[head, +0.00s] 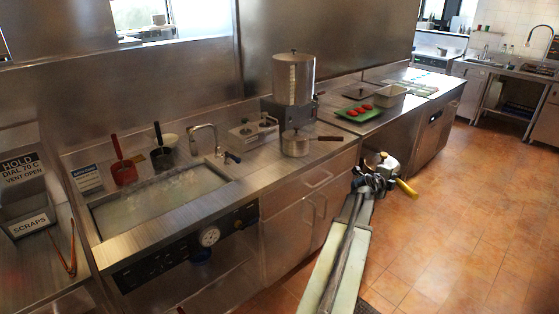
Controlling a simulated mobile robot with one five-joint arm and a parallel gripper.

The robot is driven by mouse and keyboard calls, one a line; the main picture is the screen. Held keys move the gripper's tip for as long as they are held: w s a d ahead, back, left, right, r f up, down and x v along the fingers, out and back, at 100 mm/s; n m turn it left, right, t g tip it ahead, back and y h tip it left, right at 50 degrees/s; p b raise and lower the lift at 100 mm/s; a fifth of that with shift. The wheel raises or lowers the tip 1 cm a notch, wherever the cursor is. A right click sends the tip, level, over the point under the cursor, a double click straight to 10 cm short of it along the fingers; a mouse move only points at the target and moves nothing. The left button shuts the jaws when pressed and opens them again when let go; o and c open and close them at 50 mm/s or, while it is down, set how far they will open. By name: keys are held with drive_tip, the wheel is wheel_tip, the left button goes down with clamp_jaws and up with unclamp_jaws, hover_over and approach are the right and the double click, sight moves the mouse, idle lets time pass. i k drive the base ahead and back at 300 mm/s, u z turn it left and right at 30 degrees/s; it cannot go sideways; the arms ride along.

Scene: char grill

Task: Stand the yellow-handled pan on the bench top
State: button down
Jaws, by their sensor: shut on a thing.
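The yellow-handled pan (383,162) is a small steel pan with a lid-like pale top and a yellow handle (406,188) pointing down to the right. My gripper (374,181) is shut on it and holds it in the air in front of the bench, over the floor side. The jaws partly hide the pan, so where exactly they grip it cannot be told. The steel bench top (262,174) runs along the wall behind and to the left of my gripper.
A sunken water bath (165,199) lies at left. Bare steel shows right of the pot.

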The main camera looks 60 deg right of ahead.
sight(264, 176)
drive_tip(key=u, duration=0.05)
drive_tip(key=i, duration=1)
drive_tip(key=z, duration=0.05)
